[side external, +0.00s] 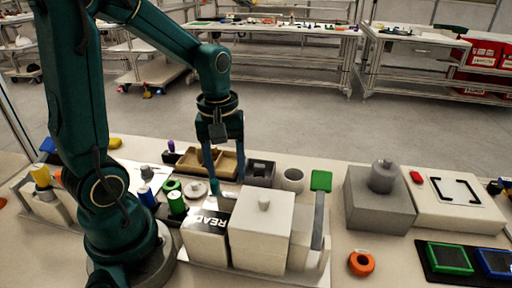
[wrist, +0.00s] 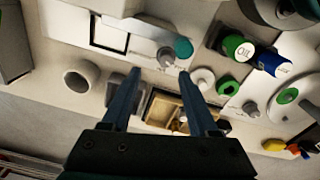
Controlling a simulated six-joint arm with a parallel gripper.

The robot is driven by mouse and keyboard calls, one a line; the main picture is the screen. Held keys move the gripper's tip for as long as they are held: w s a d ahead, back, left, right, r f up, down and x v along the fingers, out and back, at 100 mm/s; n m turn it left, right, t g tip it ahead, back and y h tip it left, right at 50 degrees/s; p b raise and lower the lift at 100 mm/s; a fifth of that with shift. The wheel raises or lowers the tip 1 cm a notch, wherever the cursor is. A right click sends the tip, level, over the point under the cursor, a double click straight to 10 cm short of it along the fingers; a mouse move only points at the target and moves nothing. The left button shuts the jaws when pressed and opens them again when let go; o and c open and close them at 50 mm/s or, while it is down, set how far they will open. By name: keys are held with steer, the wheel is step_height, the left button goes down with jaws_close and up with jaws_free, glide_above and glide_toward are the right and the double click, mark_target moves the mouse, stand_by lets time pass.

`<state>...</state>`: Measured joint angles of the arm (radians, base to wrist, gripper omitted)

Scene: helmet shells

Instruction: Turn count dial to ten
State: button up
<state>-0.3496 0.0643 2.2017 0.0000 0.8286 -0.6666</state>
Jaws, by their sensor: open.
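No dial marked with count numbers can be read in either view. A small grey knob (wrist: 167,59) sits on a white surface beside a teal round cap (wrist: 183,48) in the wrist view. Another grey knob (wrist: 250,108) is at the right of that view; I cannot tell which is the count dial. My gripper (wrist: 161,72) is open and empty, its fingers apart and pointing down towards the first knob.
Green and blue bottles stand left.

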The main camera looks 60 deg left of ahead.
steer(key=shift+s+a+f+g, duration=0.25)
steer(key=shift+a+f+g, duration=0.05)
steer(key=shift+f, duration=2.75)
jaws_close()
